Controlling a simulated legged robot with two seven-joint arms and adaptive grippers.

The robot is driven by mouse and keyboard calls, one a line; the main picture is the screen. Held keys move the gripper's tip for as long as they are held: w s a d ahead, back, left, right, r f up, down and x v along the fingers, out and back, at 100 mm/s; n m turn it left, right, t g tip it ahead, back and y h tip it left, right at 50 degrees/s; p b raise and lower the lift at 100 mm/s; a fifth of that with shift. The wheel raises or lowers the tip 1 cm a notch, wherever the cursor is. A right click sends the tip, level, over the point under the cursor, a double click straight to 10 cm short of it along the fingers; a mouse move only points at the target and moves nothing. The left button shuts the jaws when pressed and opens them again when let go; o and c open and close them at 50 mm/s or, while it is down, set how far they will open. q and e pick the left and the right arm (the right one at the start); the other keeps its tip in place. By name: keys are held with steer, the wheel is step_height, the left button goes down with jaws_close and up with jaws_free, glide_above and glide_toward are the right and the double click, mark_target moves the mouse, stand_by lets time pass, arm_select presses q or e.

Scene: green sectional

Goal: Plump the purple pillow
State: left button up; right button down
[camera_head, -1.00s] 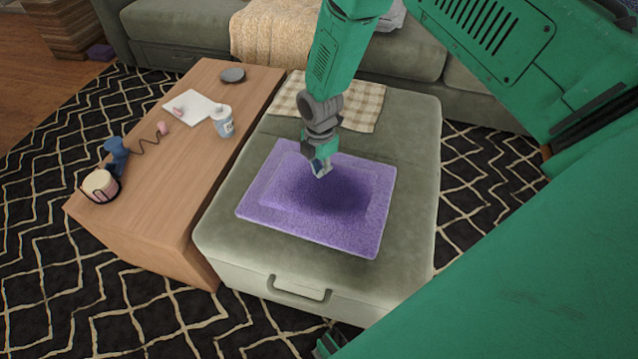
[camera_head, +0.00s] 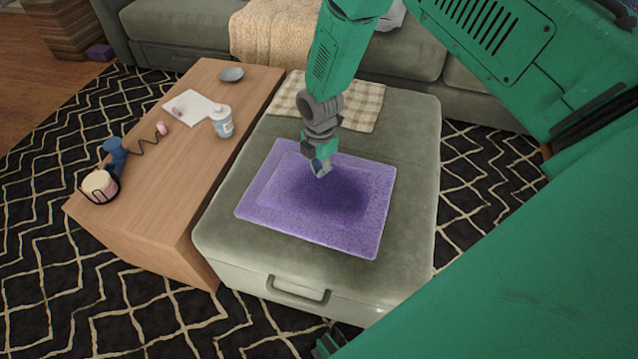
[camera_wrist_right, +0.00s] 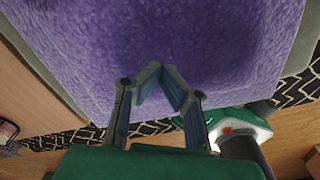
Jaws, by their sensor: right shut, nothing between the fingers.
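The purple pillow (camera_head: 355,222) lies flat on the green ottoman (camera_head: 412,150). Its middle looks dark, shaded under my right gripper. My right gripper (camera_head: 319,172) points down over the upper middle of the pillow; its fingertips meet and hold nothing. I cannot tell whether the tips touch the fabric. In the right wrist view the pillow (camera_wrist_right: 120,45) fills the upper part, with the shut fingertips (camera_wrist_right: 166,80) in front of it. My left gripper is not clearly seen; a small green part at the bottom edge of the head view cannot be made out.
A wooden table (camera_head: 175,165) stands left of the ottoman, holding a white cup (camera_head: 221,122), a grey dish (camera_head: 231,74), paper (camera_head: 193,108) and a blue item (camera_head: 116,152). A checked cloth (camera_head: 355,105) lies at the ottoman's back. The sofa (camera_head: 410,60) stands behind.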

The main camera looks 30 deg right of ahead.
mark_target(320, 181)
steer(key=shift+d+f, duration=0.1)
steer(key=shift+f, duration=0.15)
steer(key=shift+f+b, duration=0.85)
steer(key=shift+f, duration=0.3)
steer(key=shift+s+f, duration=0.1)
stand_by(0.4)
steer(key=shift+r+p, duration=1.25)
steer(key=shift+r, duration=0.25)
steer(key=shift+f, duration=0.3)
steer(key=shift+f+b, duration=1)
steer(key=shift+f, duration=0.15)
